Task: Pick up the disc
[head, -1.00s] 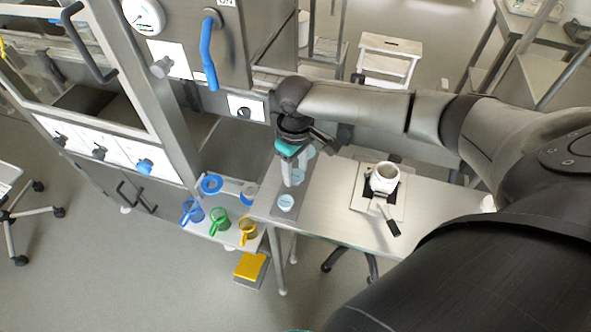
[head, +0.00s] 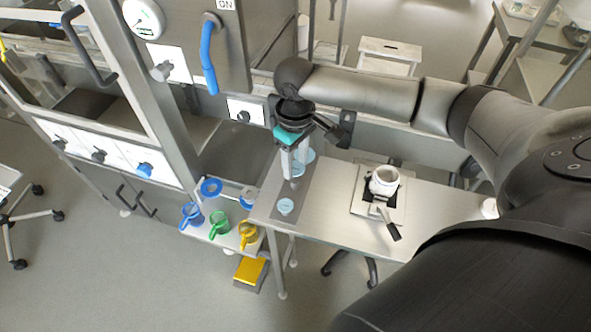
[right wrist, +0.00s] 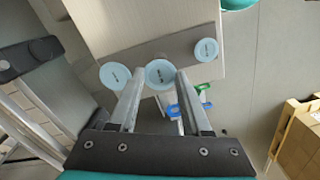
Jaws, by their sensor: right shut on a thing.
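Three pale-blue discs show at the left end of the steel table. The near disc (head: 285,206) lies on the dark grey strip (head: 276,188); in the right wrist view it cannot be surely matched. My right gripper (head: 291,176) is over the strip, pointing down, shut on the middle disc (head: 297,171). In the right wrist view this held disc (right wrist: 160,73) sits between the fingertips of my right gripper (right wrist: 157,82). Another disc (right wrist: 206,49) is at right there and one (right wrist: 114,75) at left, both apart from it. My left gripper is out of view.
A white pot (head: 384,180) stands on a scale-like plate mid-table. A low shelf at left holds blue (head: 192,215), green (head: 219,223) and yellow (head: 248,234) jugs. Steel cabinets stand behind.

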